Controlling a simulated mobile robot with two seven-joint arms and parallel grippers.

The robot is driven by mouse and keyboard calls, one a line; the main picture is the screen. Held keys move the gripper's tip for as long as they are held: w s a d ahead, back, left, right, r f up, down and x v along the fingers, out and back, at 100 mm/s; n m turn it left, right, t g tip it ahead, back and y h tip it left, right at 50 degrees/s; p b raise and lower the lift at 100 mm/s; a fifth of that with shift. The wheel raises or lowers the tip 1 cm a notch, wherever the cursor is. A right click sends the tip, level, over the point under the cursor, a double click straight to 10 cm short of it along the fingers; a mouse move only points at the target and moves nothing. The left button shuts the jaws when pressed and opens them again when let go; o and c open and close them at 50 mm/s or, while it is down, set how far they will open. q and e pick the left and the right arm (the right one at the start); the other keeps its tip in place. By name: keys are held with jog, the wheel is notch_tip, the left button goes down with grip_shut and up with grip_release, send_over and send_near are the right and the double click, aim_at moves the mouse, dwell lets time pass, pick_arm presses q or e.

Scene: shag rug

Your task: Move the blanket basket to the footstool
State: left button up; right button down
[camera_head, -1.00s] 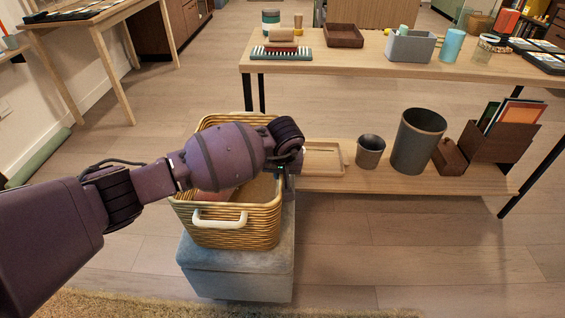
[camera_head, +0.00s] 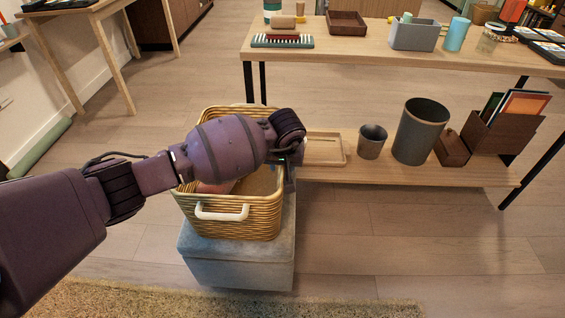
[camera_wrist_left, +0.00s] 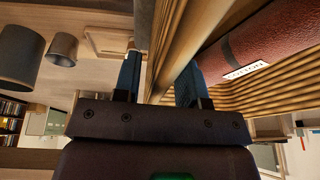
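The blanket basket (camera_head: 238,228), woven tan with a white handle, stands upright on the grey-blue footstool (camera_head: 240,268). A reddish blanket (camera_head: 214,187) lies inside, partly hidden by my left arm; it shows with a white label in the left wrist view (camera_wrist_left: 270,45). My left gripper (camera_head: 289,176) is at the basket's right side, reaching down over its rim. In the left wrist view its fingers (camera_wrist_left: 160,75) are apart on either side of the basket wall (camera_wrist_left: 185,40), with a gap beside one finger. My right gripper is not in view.
A wooden table (camera_head: 370,51) with a low shelf (camera_head: 420,180) stands right of the basket. The shelf holds a tray (camera_head: 323,150), two dark bins (camera_head: 420,132) and a file box (camera_head: 500,135). A shag rug (camera_head: 200,302) lies in front. Floor at right front is clear.

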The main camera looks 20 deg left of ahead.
pick_arm(q)
jog(key=p+v, duration=0.3)
jog(key=v, duration=0.7)
jog(key=shift+r+p, duration=0.3)
jog(key=shift+s+d+r, duration=0.1)
jog(key=shift+s+r, duration=0.15)
jog(key=shift+r, duration=0.3)
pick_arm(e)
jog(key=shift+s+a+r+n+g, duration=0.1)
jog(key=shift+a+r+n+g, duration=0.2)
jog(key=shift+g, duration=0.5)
pick_arm(q)
jog(key=shift+f, duration=0.1)
